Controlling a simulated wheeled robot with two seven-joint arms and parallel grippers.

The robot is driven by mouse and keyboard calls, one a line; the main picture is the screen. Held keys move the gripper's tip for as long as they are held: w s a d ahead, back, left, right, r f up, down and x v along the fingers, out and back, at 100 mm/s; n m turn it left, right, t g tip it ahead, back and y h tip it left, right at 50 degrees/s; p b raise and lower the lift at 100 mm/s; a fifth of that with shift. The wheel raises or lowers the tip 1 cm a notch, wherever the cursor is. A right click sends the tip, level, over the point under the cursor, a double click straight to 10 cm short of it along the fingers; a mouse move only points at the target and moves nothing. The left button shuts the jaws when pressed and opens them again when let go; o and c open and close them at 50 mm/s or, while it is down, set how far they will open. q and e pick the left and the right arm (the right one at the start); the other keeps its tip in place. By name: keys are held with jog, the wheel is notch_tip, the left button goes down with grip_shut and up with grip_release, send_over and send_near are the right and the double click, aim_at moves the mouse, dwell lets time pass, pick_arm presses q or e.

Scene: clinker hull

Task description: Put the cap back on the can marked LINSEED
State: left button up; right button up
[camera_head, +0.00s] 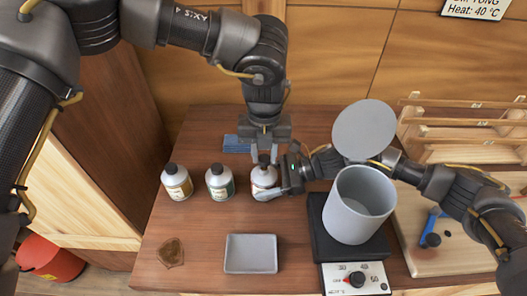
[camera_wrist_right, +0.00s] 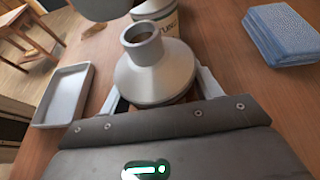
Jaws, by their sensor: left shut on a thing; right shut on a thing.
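A silver-grey can (camera_head: 264,178) stands upright on the bench, at the right end of a row of three. The right wrist view shows this can (camera_wrist_right: 145,75) with its neck open and uncapped; its label is hidden, so I cannot read LINSEED. My right gripper (camera_head: 268,191) is shut around its body from the right. My left gripper (camera_head: 265,153) is directly above the can, pointing down and shut on a small dark cap (camera_head: 264,160), mostly hidden by the fingers.
Two capped cans, a left one (camera_head: 177,182) and a middle one (camera_head: 220,182), stand left of the held can. A blue cloth (camera_head: 236,144) lies behind, a grey tray (camera_head: 251,254) in front. A grey pot (camera_head: 358,205) on a hotplate (camera_head: 352,278) stands close right, below a round grey disc (camera_head: 364,130).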

pick_arm(q)
jog(key=shift+f, duration=0.15)
jog(key=shift+f, duration=0.75)
jog(key=shift+f, duration=0.55)
